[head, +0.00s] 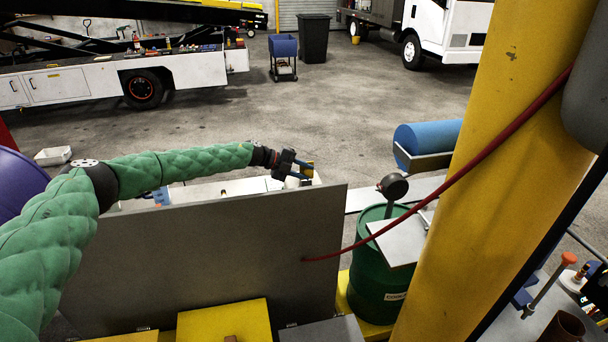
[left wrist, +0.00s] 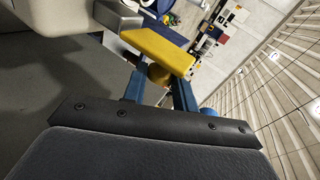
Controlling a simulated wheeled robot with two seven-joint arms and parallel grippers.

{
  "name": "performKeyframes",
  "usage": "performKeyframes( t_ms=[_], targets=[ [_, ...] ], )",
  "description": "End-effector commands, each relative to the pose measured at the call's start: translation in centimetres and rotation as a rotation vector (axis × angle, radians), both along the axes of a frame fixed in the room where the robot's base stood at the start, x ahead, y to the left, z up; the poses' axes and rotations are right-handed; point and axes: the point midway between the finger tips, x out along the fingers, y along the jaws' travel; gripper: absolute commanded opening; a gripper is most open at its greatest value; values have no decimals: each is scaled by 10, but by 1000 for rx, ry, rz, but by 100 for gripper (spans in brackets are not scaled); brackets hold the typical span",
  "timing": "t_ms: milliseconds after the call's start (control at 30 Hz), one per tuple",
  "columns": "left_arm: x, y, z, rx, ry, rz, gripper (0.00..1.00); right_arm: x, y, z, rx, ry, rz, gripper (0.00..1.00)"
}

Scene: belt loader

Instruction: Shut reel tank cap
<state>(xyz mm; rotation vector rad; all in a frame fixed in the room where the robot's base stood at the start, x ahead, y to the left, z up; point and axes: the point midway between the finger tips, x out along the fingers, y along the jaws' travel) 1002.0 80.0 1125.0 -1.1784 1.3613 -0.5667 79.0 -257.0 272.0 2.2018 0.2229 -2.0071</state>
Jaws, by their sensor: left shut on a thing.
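My left gripper (head: 304,172) reaches over the top of a large grey panel (head: 220,262). It is shut on a small yellow piece (head: 309,168) beside a white housing. Much of the white housing (head: 215,191) is hidden behind the panel. My right gripper is not in view.
A yellow post (head: 500,130) stands at the right, with a red hose (head: 430,200) crossing before it to the panel. Open floor (head: 300,100) lies beyond, with a truck (head: 440,30) at the back.

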Motion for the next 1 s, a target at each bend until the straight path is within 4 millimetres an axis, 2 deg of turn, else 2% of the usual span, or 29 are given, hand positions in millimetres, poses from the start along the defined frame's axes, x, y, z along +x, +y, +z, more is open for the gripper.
performKeyframes(
  t_ms=[400, 433, 533, 833, 1000],
  targets=[
    [1, 2, 0, -2, 7, 2, 5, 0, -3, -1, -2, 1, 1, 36],
    [1, 2, 0, -2, 7, 2, 32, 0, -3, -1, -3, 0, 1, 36],
    [1, 2, 0, -2, 7, 2, 50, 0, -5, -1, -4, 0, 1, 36],
    [1, 2, 0, -2, 7, 1, 50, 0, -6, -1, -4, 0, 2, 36],
    [-1, 13, 3, -1, 5, 1, 50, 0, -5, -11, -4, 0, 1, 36]
  ],
)
